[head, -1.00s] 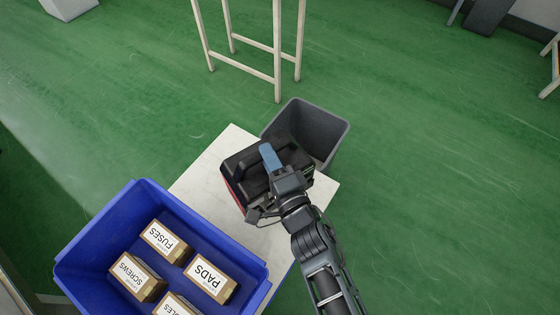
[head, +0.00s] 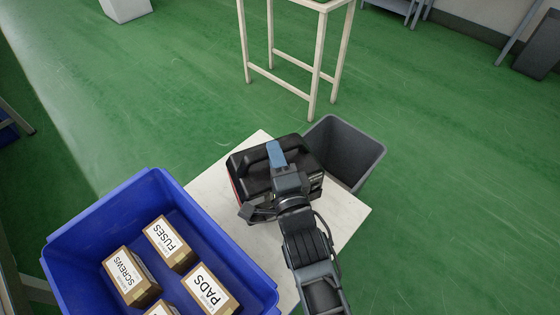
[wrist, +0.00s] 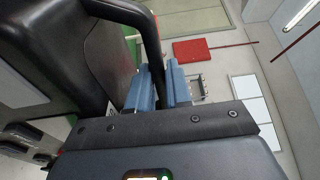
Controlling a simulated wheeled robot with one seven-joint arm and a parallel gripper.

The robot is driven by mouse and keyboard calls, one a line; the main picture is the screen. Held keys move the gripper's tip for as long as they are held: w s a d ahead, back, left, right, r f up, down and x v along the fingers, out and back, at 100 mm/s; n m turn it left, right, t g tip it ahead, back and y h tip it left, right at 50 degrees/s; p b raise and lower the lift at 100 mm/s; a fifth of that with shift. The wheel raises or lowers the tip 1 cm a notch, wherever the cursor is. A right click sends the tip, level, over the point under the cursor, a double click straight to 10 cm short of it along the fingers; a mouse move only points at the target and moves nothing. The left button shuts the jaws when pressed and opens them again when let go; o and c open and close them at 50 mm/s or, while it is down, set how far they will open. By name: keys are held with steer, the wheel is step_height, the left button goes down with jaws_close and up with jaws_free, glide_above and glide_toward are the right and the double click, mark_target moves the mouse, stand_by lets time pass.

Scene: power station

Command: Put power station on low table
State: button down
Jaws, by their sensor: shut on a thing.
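The power station (head: 250,165) is a black box with a strip of red on its left side and a carry handle on top. It is over the white low table (head: 345,212) in the head view; I cannot tell whether it touches the top. My gripper (head: 276,155) has blue fingers and is shut on the handle. In the wrist view the black handle (wrist: 152,35) passes by the blue fingers (wrist: 160,88), with the dark body (wrist: 55,50) at the left. My gripper and wrist hide part of the power station.
A blue bin (head: 235,262) with several labelled boxes, such as the PADS box (head: 207,290), covers the table's left part. A grey open bin (head: 365,150) stands just behind the table. A pale-legged stand (head: 315,80) is farther back. Green floor at right is clear.

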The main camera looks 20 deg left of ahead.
steer(key=shift+w+a+r, duration=0.15)
steer(key=shift+a+r, duration=0.1)
steer(key=shift+r, duration=0.05)
steer(key=shift+f+b, duration=0.65)
steer(key=shift+f, duration=1.35)
steer(key=c, duration=1.4)
jaws_free()
steer(key=shift+f, duration=0.4)
steer(key=o, duration=0.4)
steer(key=shift+c, duration=0.2)
steer(key=shift+r, duration=0.1)
steer(key=shift+d, duration=0.1)
steer(key=p+v, duration=0.1)
steer(key=v, duration=1.1)
